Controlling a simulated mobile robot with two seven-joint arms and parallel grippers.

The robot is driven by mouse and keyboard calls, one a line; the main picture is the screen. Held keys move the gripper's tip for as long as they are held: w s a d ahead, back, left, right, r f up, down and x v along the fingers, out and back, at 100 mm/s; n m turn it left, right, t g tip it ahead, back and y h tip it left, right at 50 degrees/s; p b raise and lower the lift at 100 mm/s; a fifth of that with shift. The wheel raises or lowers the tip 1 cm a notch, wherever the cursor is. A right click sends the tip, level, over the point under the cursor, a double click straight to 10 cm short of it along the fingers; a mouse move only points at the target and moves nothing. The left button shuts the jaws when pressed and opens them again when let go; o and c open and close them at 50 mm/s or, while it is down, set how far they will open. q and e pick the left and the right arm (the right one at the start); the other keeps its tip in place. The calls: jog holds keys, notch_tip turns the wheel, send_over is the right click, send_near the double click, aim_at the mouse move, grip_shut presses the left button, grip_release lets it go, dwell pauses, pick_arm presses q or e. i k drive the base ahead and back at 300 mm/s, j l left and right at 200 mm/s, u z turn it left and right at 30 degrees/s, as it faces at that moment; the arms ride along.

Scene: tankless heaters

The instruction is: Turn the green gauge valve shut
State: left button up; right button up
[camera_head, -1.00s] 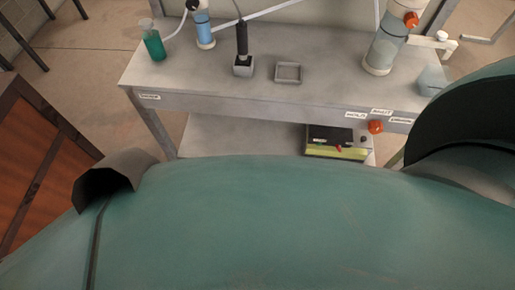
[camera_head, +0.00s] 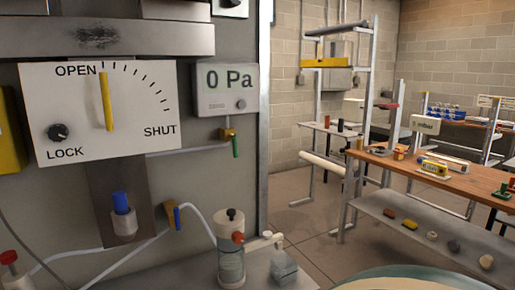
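The gauge valve is a small brass fitting with a green handle (camera_head: 235,146) on the wall panel at the left of the head view. It sits just under a white gauge box (camera_head: 226,90) that reads 0 Pa. The green handle points straight down. A thin grey pipe runs left from the brass fitting. Neither of my grippers shows in the head view.
A white OPEN/SHUT dial plate (camera_head: 140,125) with a yellow pointer is left of the gauge. A blue-handled valve (camera_head: 176,217) and a clear cylinder (camera_head: 231,255) are below. A wooden-topped bench (camera_head: 400,165) stands right, with open floor between.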

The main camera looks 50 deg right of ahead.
aim_at(234, 137)
jog(key=z, duration=1.6)
jog(key=i+l+z, duration=0.25)
jog(key=l+z, duration=0.2)
jog(key=i+l+z, duration=0.7)
jog(key=l+z, duration=0.15)
jog(key=i+l+z, duration=0.15)
jog(key=i+z, duration=0.3)
jog(key=i+u, duration=0.25)
jog(key=i, duration=0.15)
jog(key=i+l+u, duration=0.15)
jog(key=i+u, duration=0.15)
jog(key=i+l+u, duration=0.25)
jog(key=i, duration=0.25)
jog(key=i+j+u, duration=0.15)
jog(key=i+u, duration=0.15)
jog(key=u, duration=0.15)
jog(key=i+u, duration=0.3)
jog(key=u, duration=0.2)
jog(key=i+l+u, duration=0.1)
jog(key=i+u, duration=0.55)
jog(key=u, duration=0.3)
jog(key=i+u, duration=0.25)
jog(key=u, duration=0.25)
jog(key=i+l+u, duration=0.15)
jog(key=u, duration=0.3)
